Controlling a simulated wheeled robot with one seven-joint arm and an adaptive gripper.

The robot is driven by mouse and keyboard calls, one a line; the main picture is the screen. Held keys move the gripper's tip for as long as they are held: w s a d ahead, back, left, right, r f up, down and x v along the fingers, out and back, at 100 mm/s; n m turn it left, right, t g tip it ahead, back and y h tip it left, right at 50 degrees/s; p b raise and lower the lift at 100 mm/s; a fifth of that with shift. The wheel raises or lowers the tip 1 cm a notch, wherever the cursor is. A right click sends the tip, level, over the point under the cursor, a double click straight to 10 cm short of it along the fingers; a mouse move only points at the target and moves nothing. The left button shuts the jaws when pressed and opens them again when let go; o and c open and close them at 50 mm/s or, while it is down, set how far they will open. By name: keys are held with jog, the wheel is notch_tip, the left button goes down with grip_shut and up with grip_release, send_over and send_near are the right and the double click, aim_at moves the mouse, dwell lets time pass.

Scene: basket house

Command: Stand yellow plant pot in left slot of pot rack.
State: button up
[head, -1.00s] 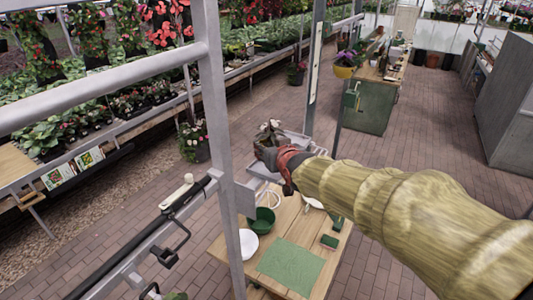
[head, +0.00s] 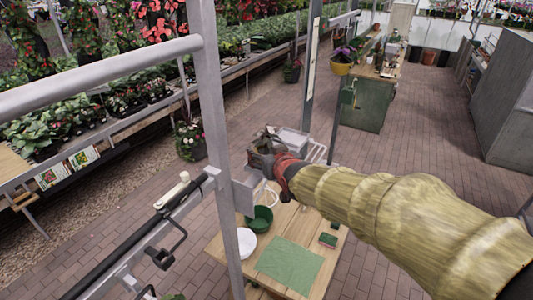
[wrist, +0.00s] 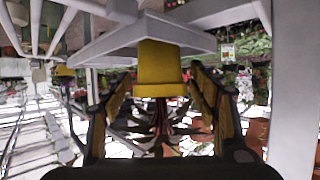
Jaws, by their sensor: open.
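A yellow plant pot (wrist: 160,68) shows at the centre of the wrist view, its thick rim toward the bottom of that picture. Its other end meets a grey slab (wrist: 105,45); that view looks upside down. My gripper (wrist: 160,88) is open, with one finger on each side of the pot. I cannot tell whether either finger touches it. In the head view my gripper (head: 264,151) is beside a grey tray-like surface (head: 291,142) and hides the pot. I cannot tell whether this surface is the pot rack or make out its slots.
A grey metal post (head: 216,130) stands close left of my gripper. Another yellow pot with purple flowers (head: 341,69) hangs farther back. Brick floor is open to the right.

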jog(key=shift+r, duration=0.2)
jog(key=b+v, duration=0.1)
jog(key=v, duration=1)
jog(key=s+d+f+g+h, duration=0.1)
jog(key=s+d+f+g, duration=0.1)
jog(key=s, duration=0.7)
jog(key=s+d+f+m+g+h, duration=0.1)
jog(key=s+d+f+g, duration=0.2)
jog(key=s, duration=0.6)
jog(key=s+d+f+m+g, duration=0.1)
jog(key=s+d+f+g, duration=0.1)
jog(key=s+d+f, duration=0.3)
jog(key=s+d, duration=0.1)
jog(key=s, duration=0.3)
jog(key=shift+d+f+g+h, duration=0.2)
jog(key=shift+f+g+h, duration=0.1)
jog(key=shift+h, duration=0.1)
jog(key=shift+s, duration=0.1)
